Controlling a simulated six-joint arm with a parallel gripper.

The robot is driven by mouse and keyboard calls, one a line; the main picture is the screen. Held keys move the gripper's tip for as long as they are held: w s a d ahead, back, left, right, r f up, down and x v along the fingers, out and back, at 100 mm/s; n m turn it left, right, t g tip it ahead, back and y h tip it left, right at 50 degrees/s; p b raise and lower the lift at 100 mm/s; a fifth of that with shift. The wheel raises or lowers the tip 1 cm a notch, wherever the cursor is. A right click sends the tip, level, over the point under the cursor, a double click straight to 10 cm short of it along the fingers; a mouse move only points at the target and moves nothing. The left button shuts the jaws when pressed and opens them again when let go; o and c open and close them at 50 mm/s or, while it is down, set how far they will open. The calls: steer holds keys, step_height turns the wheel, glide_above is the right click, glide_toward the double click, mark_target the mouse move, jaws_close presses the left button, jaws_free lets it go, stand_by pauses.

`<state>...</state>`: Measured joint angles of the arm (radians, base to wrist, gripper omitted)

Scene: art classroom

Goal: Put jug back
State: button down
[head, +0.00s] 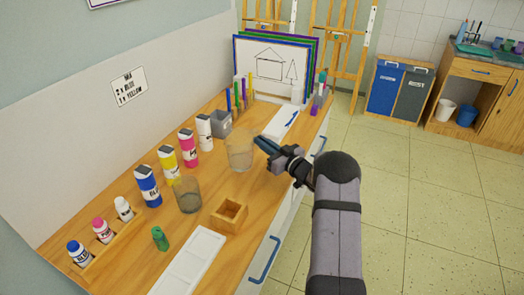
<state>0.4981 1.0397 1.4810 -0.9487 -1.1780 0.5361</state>
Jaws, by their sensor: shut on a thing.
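The clear, see-through jug (239,153) is upright near the back middle of the wooden table. My gripper (262,144) reaches it from the right, with its dark blue fingers shut at the jug's right side. The exact grip on the jug is too small to see. I cannot tell whether the jug's base touches the table. A second clear container (187,196), greyish, stands nearer on the table, to the left of the jug.
Paint bottles (148,186) line the wall side. A wooden rack (110,243) holds small bottles. A wooden box (230,215), green bottle (160,239) and white palette (190,263) lie nearer. A grey holder (221,126) and a white tray (281,124) are beyond the jug.

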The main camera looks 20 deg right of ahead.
steer(key=shift+f, duration=1.85)
steer(key=shift+f, duration=0.15)
steer(key=c, duration=1.9)
jaws_free()
steer(key=shift+s, duration=0.1)
steer(key=b+v, duration=0.1)
steer(key=v, duration=1.1)
